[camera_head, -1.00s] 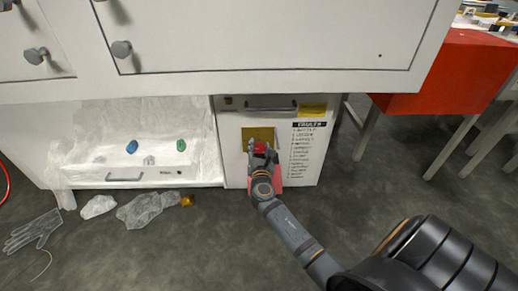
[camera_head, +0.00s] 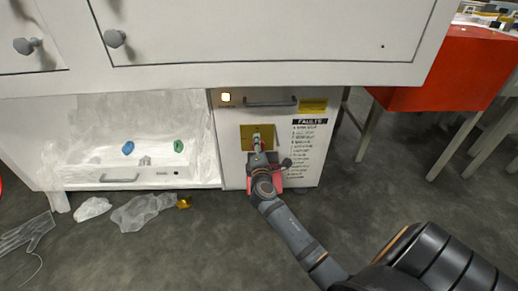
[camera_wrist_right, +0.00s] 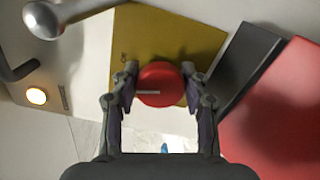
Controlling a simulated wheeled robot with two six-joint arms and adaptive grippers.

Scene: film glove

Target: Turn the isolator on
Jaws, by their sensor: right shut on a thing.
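The isolator is a red round knob (camera_wrist_right: 158,84) on a yellow plate (camera_head: 248,131) on the front of the white cabinet. In the right wrist view the yellow plate (camera_wrist_right: 195,38) lies behind the knob. My right gripper (camera_head: 258,150) reaches the plate, and its fingers are shut on the knob from both sides. In the head view the gripper hides most of the knob. A small square lamp (camera_head: 226,97) on the cabinet, above left of the plate, glows; it also glows in the wrist view (camera_wrist_right: 36,96). My left gripper is not in view.
A grey handle bar (camera_head: 270,103) sits above the plate, with a faults list (camera_head: 308,150) to the right. A red panel (camera_wrist_right: 275,120) is close to the gripper.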

